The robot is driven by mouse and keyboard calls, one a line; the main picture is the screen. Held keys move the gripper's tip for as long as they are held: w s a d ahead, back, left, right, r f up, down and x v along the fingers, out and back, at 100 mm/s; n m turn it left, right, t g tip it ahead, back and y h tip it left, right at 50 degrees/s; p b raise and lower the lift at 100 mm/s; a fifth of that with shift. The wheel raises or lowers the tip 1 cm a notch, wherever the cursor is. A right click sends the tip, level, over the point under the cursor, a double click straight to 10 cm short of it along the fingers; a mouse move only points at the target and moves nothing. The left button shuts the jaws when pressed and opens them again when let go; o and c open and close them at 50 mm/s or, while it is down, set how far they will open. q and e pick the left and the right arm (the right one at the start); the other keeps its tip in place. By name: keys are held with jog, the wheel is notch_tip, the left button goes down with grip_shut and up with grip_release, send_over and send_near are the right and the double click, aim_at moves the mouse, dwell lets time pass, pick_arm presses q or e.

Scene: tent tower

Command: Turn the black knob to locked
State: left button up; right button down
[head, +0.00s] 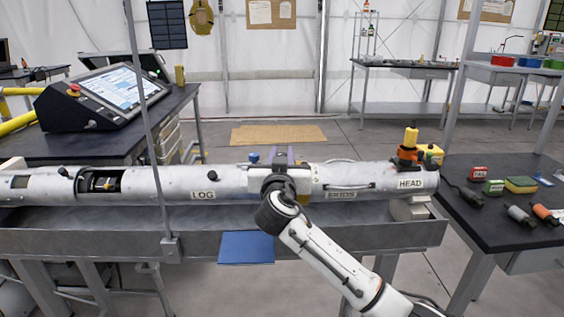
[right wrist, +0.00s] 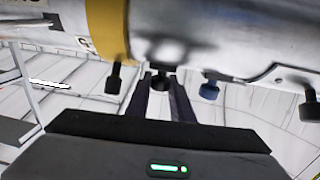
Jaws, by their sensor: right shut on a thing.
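A long silvery tube (head: 230,178) lies across the bench, with LOG and HEAD labels. My right gripper (head: 285,158) reaches over the tube's middle, and its wrist hides the surface there. In the right wrist view the gripper's two dark fingers (right wrist: 168,98) are closed around a small black knob (right wrist: 160,82) under the tube's side in that picture. The knob's lock marking cannot be read. Other black knobs show apart from the fingers, one at left (right wrist: 114,80) and one at right (right wrist: 308,108). A blue knob (right wrist: 209,89) is beside the fingers. My left gripper is not in view.
The tube rests on a grey metal trough (head: 110,240). A console with a screen (head: 115,90) stands on the dark table at left. The dark table at right (head: 480,215) holds several small blocks and tools. A blue panel (head: 246,247) hangs at the trough's front.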

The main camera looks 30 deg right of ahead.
jog(key=m+g+h+b, duration=0.1)
jog(key=b, duration=0.1)
jog(key=m+g+h+b, duration=0.1)
jog(key=b, duration=0.1)
jog(key=shift+a+f+g+h, duration=0.1)
jog(key=shift+f+g+h, duration=0.2)
jog(key=shift+f+h, duration=0.1)
jog(key=m+g+h+b, duration=0.2)
jog(key=g+b, duration=0.1)
jog(key=shift+r+m+b, duration=0.2)
jog(key=shift+m+b, duration=0.1)
jog(key=shift+m, duration=0.1)
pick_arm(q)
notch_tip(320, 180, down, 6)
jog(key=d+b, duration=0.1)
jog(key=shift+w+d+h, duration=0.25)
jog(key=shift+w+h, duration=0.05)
pick_arm(e)
jog(key=shift+r+m+g+h, duration=0.2)
jog(key=shift+m+g+h, duration=0.25)
jog(key=shift+g, duration=0.25)
jog(key=c, duration=1.8)
grip_release()
jog(key=shift+c, duration=0.2)
pick_arm(q)
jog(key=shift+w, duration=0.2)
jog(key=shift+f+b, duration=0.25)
jog(key=shift+b, duration=0.1)
pick_arm(e)
jog(key=v, duration=1)
